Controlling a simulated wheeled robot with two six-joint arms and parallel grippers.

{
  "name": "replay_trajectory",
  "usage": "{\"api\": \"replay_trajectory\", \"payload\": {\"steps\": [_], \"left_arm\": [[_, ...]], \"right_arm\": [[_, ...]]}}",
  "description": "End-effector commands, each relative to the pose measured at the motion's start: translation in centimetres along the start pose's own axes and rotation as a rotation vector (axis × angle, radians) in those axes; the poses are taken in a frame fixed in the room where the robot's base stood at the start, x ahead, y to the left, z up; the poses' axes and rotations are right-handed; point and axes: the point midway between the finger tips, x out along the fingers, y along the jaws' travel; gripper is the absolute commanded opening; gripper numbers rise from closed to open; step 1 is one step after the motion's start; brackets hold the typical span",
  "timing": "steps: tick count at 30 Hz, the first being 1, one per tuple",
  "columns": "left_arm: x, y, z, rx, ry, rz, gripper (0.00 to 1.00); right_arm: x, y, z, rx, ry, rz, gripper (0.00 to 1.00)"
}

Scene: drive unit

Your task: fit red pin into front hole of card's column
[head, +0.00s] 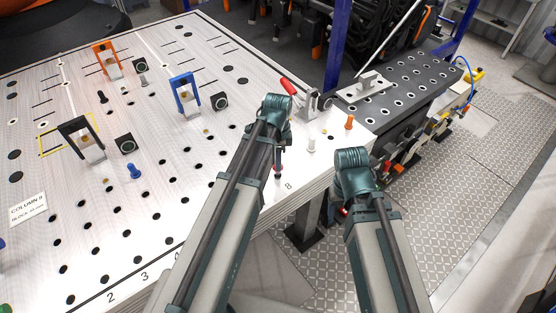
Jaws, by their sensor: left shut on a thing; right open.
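A white card (28,208) lies on the perforated tabletop at the left; it reads "COLUMN", but its number is too small to read surely. My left gripper (278,165) hangs beneath its wrist near the table's front right edge. It is shut on a small red thing (278,173), apparently the red pin, mostly hidden by the gripper and arm. It is close to a printed "8" on the front edge; I cannot tell whether the pin touches the table. My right gripper (344,211) is open, largely hidden by its arm, beyond the table edge.
A red-handled clamp (302,97) is behind my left wrist. Orange (106,58), blue (186,92) and black (82,137) frames and a blue pin (134,171) stand further left.

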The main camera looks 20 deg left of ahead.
Motion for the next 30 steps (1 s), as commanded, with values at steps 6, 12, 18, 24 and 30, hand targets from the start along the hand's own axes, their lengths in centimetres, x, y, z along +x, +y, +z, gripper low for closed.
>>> {"api": "replay_trajectory", "payload": {"steps": [6, 12, 18, 24, 30], "left_arm": [[0.8, 0.0, 0.0, 0.000, 0.000, 0.000, 0.00], [1.5, 0.0, 0.0, 0.000, 0.000, 0.000, 0.00], [2.1, 0.0, 0.0, 0.000, 0.000, 0.000, 0.00], [2.8, 0.0, 0.0, 0.000, 0.000, 0.000, 0.00], [3.5, 0.0, 0.0, 0.000, 0.000, 0.000, 0.00]], "right_arm": [[0.8, -0.1, -0.1, -0.002, 0.000, 0.000, 0.68], [1.5, -0.1, -0.1, -0.003, 0.000, 0.001, 0.68], [2.1, -0.2, -0.1, -0.005, 0.000, 0.001, 0.68], [2.8, -0.2, -0.2, -0.006, 0.000, 0.001, 0.68], [3.4, -0.3, -0.2, -0.008, 0.000, 0.001, 0.68]]}}
